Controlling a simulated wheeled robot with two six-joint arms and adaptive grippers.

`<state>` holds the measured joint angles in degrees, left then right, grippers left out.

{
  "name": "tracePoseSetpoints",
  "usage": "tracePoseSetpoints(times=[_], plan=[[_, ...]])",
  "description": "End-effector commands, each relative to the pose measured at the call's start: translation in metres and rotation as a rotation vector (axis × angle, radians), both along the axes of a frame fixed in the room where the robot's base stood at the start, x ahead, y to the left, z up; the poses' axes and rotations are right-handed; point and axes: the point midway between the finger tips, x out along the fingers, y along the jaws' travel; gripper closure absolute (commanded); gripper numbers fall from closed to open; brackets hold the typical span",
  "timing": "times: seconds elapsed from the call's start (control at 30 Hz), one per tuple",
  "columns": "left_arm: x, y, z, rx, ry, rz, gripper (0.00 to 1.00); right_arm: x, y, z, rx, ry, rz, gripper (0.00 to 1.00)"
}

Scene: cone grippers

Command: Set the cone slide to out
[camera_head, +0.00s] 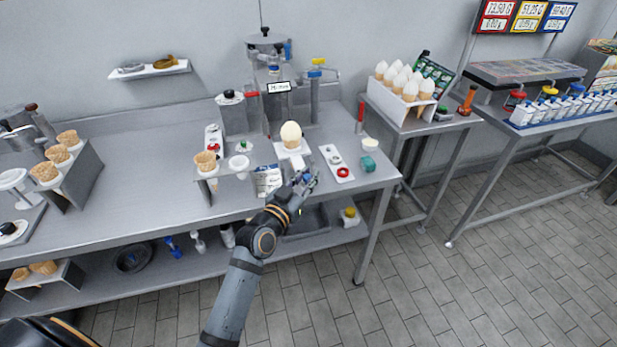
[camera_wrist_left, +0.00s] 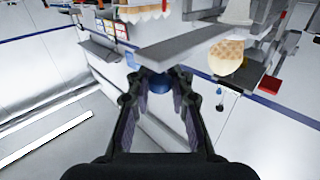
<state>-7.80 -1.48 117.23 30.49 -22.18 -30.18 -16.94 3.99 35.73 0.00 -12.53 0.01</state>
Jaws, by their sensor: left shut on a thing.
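My left gripper (camera_head: 306,184) is at the front edge of the counter, just in front of the dispensing machine (camera_head: 270,85). A cream-coloured ball (camera_head: 291,132) sits above a white holder (camera_head: 292,149) behind the gripper. The gripper hides the knob in the head view. My right gripper is out of view.
A small stand with a waffle cone (camera_head: 205,159) is left of the gripper. A white panel with a red button (camera_head: 342,172) and a teal block (camera_head: 368,164) are to the right. A rack of white-topped cones (camera_head: 405,82) stands farther right. The floor in front is clear.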

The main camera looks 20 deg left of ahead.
Motion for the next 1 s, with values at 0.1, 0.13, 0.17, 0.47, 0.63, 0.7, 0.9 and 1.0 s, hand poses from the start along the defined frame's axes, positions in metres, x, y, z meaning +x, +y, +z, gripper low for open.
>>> tracePoseSetpoints(times=[0.1,0.13,0.17,0.47,0.63,0.7,0.9,1.0], plan=[[-0.002,-0.001,-0.008,-0.002,0.018,-0.004,1.0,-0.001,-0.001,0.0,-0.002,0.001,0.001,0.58],[-0.002,-0.001,-0.008,-0.003,0.019,-0.004,0.77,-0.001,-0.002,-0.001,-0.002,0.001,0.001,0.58],[-0.002,-0.001,-0.008,-0.003,0.018,-0.004,0.73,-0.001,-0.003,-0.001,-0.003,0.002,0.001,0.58],[-0.001,-0.001,-0.004,-0.002,0.011,-0.003,0.58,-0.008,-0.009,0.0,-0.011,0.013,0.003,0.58],[-0.006,0.001,-0.004,-0.001,0.009,-0.002,0.58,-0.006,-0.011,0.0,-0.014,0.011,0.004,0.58],[-0.016,0.002,-0.005,0.0,0.011,-0.002,0.58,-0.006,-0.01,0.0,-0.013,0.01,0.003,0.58],[-0.065,0.011,-0.005,0.004,0.014,-0.004,0.58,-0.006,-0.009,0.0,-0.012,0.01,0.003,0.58],[-0.088,0.015,-0.005,0.005,0.014,-0.005,0.58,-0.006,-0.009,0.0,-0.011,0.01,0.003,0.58]])
